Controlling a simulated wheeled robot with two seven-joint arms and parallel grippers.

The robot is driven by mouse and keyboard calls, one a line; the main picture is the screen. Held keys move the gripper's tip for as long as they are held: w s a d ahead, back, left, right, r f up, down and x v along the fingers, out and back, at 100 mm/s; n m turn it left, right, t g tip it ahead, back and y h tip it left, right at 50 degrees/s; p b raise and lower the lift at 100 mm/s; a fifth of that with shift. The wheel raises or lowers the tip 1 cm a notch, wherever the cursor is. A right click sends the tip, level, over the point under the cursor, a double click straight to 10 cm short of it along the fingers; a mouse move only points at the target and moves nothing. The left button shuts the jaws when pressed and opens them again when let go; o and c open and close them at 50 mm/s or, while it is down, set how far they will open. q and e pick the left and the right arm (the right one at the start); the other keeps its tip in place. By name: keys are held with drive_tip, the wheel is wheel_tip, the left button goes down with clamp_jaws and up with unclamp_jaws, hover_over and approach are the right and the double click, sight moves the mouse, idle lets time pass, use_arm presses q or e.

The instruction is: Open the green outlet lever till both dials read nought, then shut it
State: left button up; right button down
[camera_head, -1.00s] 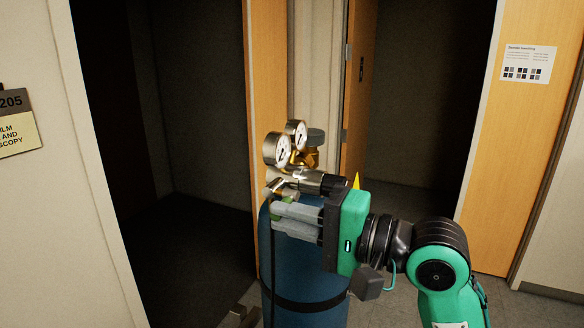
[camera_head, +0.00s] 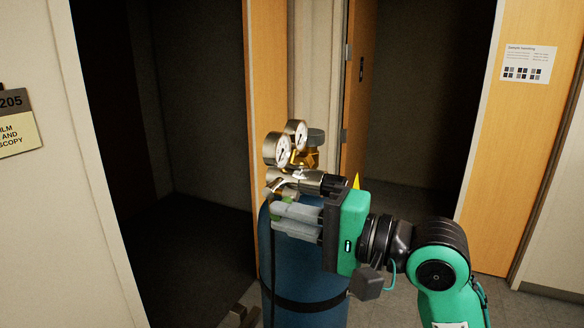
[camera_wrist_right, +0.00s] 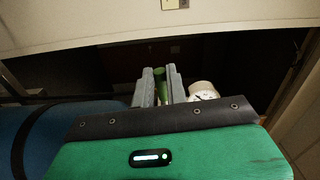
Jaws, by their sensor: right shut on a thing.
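The blue gas cylinder (camera_head: 318,275) stands upright, with a metal regulator (camera_head: 305,180) and two round white dials on top. The front dial (camera_head: 277,149) and the rear dial (camera_head: 296,134) face left; their needles are too small to read surely. My right gripper (camera_head: 275,219) reaches in from the right below the regulator. It is shut on the green outlet lever (camera_wrist_right: 161,86), which shows between its grey fingers in the right wrist view. In the head view the fingers hide most of the lever. My left gripper is not in view.
A brass valve with a grey knob (camera_head: 316,136) sits behind the dials. A dark strap rings the cylinder. Dark open doorways lie to the left and right behind, with a wooden door edge (camera_head: 267,120) close beside the cylinder.

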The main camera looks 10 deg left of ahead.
drive_tip(key=w+d+f+n, duration=0.2)
drive_tip(key=w+f+n, duration=0.3)
drive_tip(key=n, duration=1.1)
drive_tip(key=shift+w, duration=0.25)
drive_tip(key=c, duration=1.3)
unclamp_jaws()
drive_tip(key=shift+a+f+n, duration=0.1)
drive_tip(key=shift+n, duration=0.2)
drive_tip(key=shift+s, duration=0.1)
drive_tip(key=shift+c, duration=0.5)
